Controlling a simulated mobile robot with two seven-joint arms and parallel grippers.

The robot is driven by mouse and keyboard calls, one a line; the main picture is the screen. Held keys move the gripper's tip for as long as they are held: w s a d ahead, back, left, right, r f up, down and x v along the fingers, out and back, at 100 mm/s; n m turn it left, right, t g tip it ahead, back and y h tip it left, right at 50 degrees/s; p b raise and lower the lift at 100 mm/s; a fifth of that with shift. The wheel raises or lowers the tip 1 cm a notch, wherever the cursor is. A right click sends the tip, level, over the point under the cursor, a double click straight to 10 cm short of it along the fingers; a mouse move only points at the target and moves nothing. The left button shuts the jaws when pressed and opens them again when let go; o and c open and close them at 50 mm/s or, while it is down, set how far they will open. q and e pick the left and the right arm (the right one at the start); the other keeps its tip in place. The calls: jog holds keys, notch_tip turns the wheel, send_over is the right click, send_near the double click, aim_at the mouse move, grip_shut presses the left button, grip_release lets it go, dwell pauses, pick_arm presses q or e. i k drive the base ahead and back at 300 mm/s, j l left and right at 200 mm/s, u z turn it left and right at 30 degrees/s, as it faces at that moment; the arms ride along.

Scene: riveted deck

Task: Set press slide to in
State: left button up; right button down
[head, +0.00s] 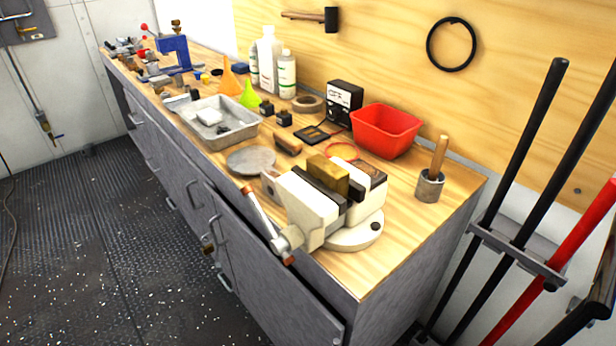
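A blue press-like tool (176,54) stands on the far left part of the wooden bench top. It is small in the head view, and I cannot make out a slide on it or tell how far in one sits. A red-knobbed lever (144,29) shows just to its left among small parts. Neither of my grippers is in view.
A white bench vise (312,207) with a brass-coloured block in its jaws overhangs the bench's near edge. A metal tray (232,133), funnels, bottles (268,58) and a red bin (386,130) crowd the bench. Long bars stand at right. The dark floor (90,250) at left is mostly clear.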

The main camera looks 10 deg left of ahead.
aim_at(153, 69)
jog(key=u, duration=1.25)
jog(key=i+j+u, duration=0.6)
jog(key=i+u, duration=0.3)
jog(key=i, duration=0.2)
jog(key=i+j, duration=0.15)
jog(key=i, duration=1)
jog(key=i+z, duration=0.3)
jog(key=i, duration=0.25)
jog(key=i+z, duration=0.25)
jog(key=i, duration=0.3)
jog(key=i+z, duration=0.5)
jog(key=z, duration=0.2)
jog(key=i+j+z, duration=0.1)
jog(key=z, duration=0.2)
jog(key=i, duration=0.1)
